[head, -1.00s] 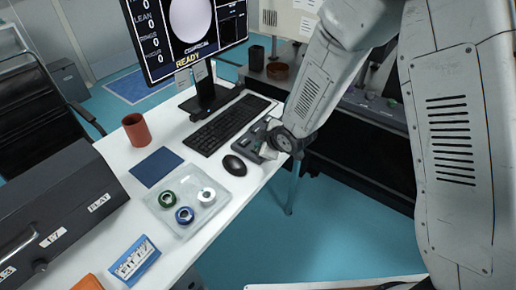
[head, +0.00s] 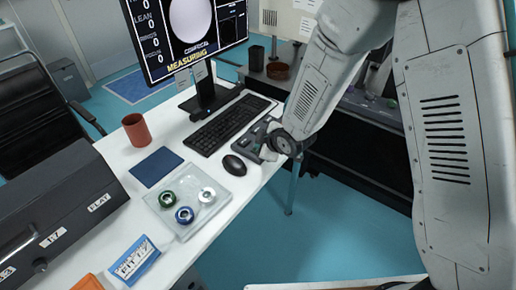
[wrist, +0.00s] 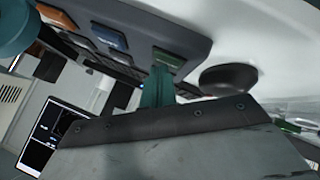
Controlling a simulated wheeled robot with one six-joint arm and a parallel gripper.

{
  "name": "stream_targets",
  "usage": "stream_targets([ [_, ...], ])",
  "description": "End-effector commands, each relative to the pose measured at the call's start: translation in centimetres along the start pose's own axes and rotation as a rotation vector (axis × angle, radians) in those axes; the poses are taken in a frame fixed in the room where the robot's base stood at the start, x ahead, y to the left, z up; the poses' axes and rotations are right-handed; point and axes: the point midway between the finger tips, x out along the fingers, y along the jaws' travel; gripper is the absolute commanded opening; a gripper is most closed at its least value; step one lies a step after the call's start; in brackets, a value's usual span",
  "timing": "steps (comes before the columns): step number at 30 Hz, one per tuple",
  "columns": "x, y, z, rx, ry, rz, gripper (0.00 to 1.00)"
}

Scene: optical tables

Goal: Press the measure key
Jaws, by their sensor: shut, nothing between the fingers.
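The key box (head: 253,136) is a dark grey panel at the right edge of the white desk, between the keyboard and my wrist. In the wrist view the key box (wrist: 195,25) shows an orange key (wrist: 55,17), a blue key (wrist: 107,34) and a green key (wrist: 168,59); their labels are too small to read. My gripper (wrist: 158,75) is shut and empty, with its teal fingertips at the green key, seemingly touching it. In the head view my wrist hides the fingers. The monitor (head: 190,35) reads "MEASURING".
A keyboard (head: 232,124) and a black mouse (head: 234,165) lie close to the key box. A clear tray (head: 172,222) with several rings, a blue mat (head: 157,167) and a red cup (head: 136,130) are further left. A dark case (head: 60,215) stands at the lower left.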

Motion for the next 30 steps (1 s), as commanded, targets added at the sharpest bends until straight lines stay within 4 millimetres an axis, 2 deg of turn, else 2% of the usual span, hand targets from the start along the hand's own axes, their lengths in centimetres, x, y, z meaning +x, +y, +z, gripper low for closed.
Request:
stream_targets([
  [30, -1.4, 1.0, -1.0, 0.0, 0.0, 0.0, 0.0],
])
